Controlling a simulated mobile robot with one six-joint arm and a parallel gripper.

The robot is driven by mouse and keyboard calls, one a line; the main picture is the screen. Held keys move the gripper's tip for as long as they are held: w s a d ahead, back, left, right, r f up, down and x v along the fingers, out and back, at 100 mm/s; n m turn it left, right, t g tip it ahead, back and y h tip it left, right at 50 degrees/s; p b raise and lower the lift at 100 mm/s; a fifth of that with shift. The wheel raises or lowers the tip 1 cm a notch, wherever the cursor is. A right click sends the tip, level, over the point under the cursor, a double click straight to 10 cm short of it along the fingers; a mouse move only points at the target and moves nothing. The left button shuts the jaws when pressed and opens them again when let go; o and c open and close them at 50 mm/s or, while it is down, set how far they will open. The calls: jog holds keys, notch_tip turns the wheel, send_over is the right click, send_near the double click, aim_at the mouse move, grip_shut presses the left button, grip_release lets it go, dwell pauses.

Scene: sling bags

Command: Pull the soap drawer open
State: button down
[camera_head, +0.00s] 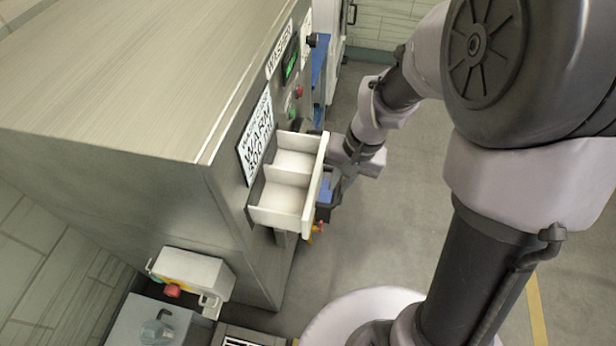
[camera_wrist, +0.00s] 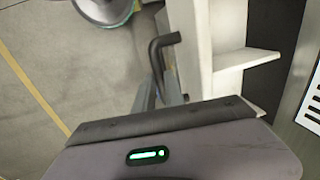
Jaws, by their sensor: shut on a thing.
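The soap drawer (camera_head: 290,165) is a white, divided tray that stands out from the front of the grey washer (camera_head: 135,85), with its inside compartments visible. In the wrist view the drawer's white front (camera_wrist: 190,45) and a compartment wall show on the right. A black bent handle (camera_wrist: 154,60) stands off the drawer front. My gripper (camera_head: 327,193) is at the outer face of the drawer front, partly hidden by it. In the wrist view my gripper's fingers (camera_wrist: 166,90) are shut on the handle.
A white box with a red button (camera_head: 172,291) is on the washer's side at lower left. The washer front has a control panel and a label (camera_head: 257,133) above the drawer. Open floor (camera_head: 400,215) lies to the right of the drawer.

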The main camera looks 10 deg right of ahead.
jog(key=d, duration=0.1)
jog(key=s+d, duration=0.1)
jog(key=d, duration=0.1)
jog(key=c, duration=1.4)
grip_release()
jog(key=d+r+p, duration=0.1)
jog(key=r+p, duration=0.1)
jog(key=r, duration=0.6)
jog(key=s+d+r+p, duration=0.1)
jog(key=d+r+p, duration=0.1)
jog(key=r, duration=0.7)
jog(key=shift+p, duration=0.5)
jog(key=shift+s+d, duration=0.1)
jog(key=shift+s, duration=0.05)
